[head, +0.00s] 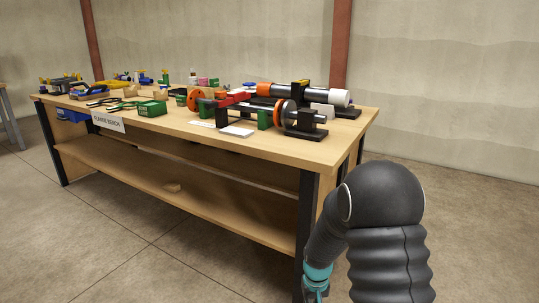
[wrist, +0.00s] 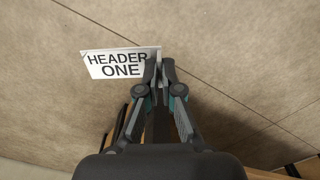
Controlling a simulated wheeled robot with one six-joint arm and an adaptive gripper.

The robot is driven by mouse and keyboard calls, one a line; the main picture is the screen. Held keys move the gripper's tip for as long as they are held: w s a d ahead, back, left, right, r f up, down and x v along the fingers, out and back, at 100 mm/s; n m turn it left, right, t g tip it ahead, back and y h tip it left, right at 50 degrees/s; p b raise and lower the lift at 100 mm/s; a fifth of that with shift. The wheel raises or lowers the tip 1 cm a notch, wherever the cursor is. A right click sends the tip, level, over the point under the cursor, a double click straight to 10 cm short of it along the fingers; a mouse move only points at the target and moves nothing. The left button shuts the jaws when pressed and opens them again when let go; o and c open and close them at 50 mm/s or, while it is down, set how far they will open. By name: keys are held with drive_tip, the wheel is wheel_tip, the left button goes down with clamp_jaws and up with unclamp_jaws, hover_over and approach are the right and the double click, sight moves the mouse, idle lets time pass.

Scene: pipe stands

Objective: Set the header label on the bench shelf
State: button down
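The header label (wrist: 112,65) is a white plate reading "HEADER ONE" in the wrist view. My gripper (wrist: 161,66) is shut on its right edge, and the label sticks out to the left over the concrete floor. In the head view only part of my gripper (head: 316,291) shows at the bottom edge, low beside the bench's near right leg; the label is not visible there. The bench shelf (head: 225,209) is the lower wooden board, up and left of my gripper. It is mostly bare.
The bench top (head: 290,147) carries pipes on stands, tools and a green bin (head: 152,108). A "Plan B bench"-like sign (head: 108,122), hard to read, hangs on its front edge. The black bench leg (head: 305,235) stands near my arm. Floor in front is clear.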

drive_tip(key=shift+s+d+f+m, duration=0.1)
drive_tip(key=shift+d+f+m, duration=0.15)
drive_tip(key=shift+d, duration=0.6)
drive_tip(key=shift+s+d+f+m, duration=0.15)
drive_tip(key=shift+d+f, duration=0.15)
drive_tip(key=shift+d, duration=0.5)
